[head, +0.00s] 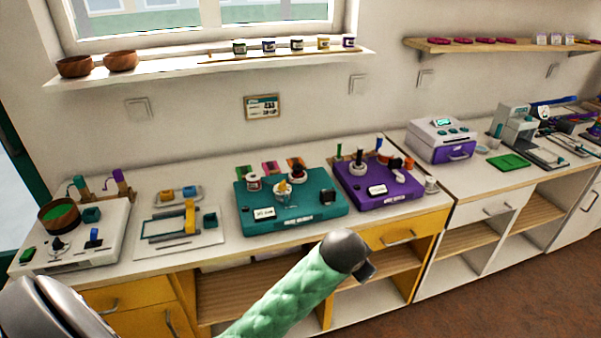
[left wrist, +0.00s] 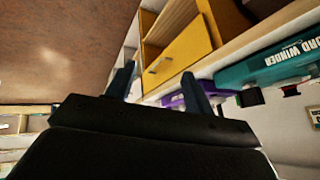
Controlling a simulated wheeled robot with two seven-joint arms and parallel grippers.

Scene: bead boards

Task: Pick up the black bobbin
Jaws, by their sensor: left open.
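In the head view a small black spool-like piece (head: 358,155) stands upright on the purple board (head: 375,194). It looks like the black bobbin, but it is too small to be sure. A dark block (head: 327,197) sits on the teal board (head: 300,214) to its left. My left gripper shows in the left wrist view (left wrist: 160,88), its two fingers apart with nothing between them. In the head view my left arm reaches in front of the counter, well short of the boards; its fingers are mostly hidden behind the wrist. My right gripper is not in view.
White boards with a wooden bowl (head: 59,216) and a yellow piece (head: 190,216) stand at the left. A purple-and-white machine (head: 441,140) stands right of the purple board. Yellow drawers (head: 402,232) and open shelves are below the counter edge. A window shelf (head: 180,69) is above.

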